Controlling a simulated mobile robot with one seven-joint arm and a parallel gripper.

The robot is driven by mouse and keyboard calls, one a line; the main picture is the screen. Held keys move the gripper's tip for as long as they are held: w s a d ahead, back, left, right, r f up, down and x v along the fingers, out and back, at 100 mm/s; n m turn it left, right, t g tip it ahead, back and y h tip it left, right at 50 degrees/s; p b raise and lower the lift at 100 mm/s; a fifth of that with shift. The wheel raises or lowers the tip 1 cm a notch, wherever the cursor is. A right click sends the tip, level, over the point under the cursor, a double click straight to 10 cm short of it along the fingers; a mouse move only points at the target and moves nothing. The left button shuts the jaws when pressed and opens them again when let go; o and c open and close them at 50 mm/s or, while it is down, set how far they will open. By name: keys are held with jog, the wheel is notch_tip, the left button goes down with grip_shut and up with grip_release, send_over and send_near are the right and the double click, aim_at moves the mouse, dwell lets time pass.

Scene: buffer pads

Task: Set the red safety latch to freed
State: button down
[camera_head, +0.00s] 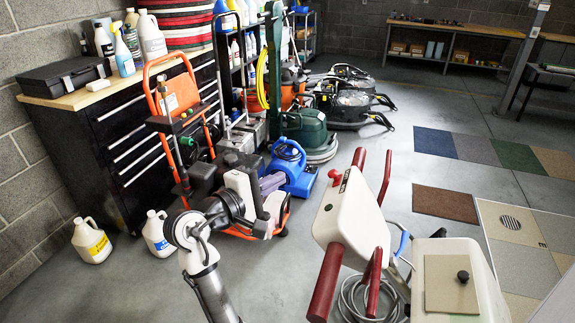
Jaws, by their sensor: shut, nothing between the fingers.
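The cream control head (350,215) of a floor machine stands right of centre, with dark red grips (326,283) on its sides. A small red part (335,176) sits at the head's upper left end; it may be the safety latch, but it is too small to tell its setting. My gripper (268,217) is left of the head, apart from it, shut and empty. Its fingertips are small and hard to make out against the orange cart.
An orange hand cart (163,105) and a blue machine (291,168) stand behind my arm. White jugs (91,241) stand on the floor at left. A cream box with a black knob (463,276) is at lower right. Open floor lies beyond the control head.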

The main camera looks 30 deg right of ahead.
aim_at(334, 176)
jog(key=shift+s+d+f+g, duration=0.25)
jog(key=shift+s+d+g, duration=0.1)
jog(key=shift+g, duration=0.15)
jog(key=s+d+p, duration=0.1)
jog(key=d+p, duration=0.3)
jog(key=d, duration=0.5)
jog(key=shift+s+d+r, duration=0.15)
jog(key=shift+s, duration=0.1)
